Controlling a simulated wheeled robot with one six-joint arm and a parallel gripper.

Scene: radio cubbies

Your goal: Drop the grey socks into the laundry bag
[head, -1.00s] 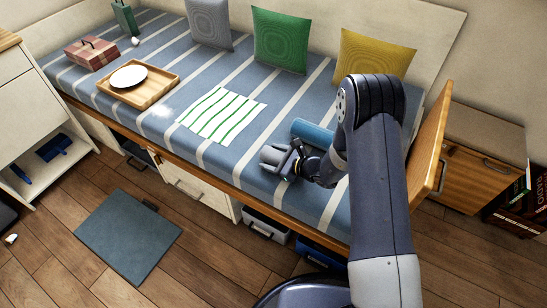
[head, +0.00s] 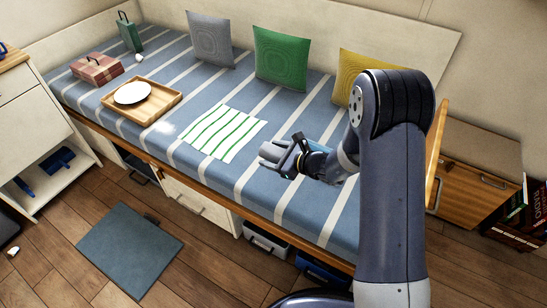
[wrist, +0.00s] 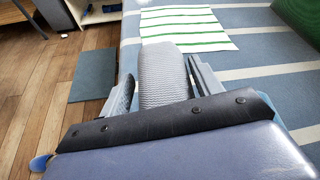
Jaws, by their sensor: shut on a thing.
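The grey socks (wrist: 162,72) are a ribbed, light grey bundle between the two fingers of my gripper (wrist: 158,88) in the wrist view. In the head view the grey socks (head: 270,151) stick out to the left from my gripper (head: 284,158), which is shut on them. The gripper is over the front part of the blue striped mattress (head: 262,196), to the right of the green-striped cloth (head: 227,133). I cannot tell the exact height above the mattress. I cannot make out a laundry bag in either view.
A wooden tray (head: 165,103) with a white plate, a red plaid box (head: 97,69) and a green bag-like object (head: 130,36) stand on the left of the bed. Cushions line the back. A dark mat (head: 130,248) lies on the floor. Bins sit under the bed.

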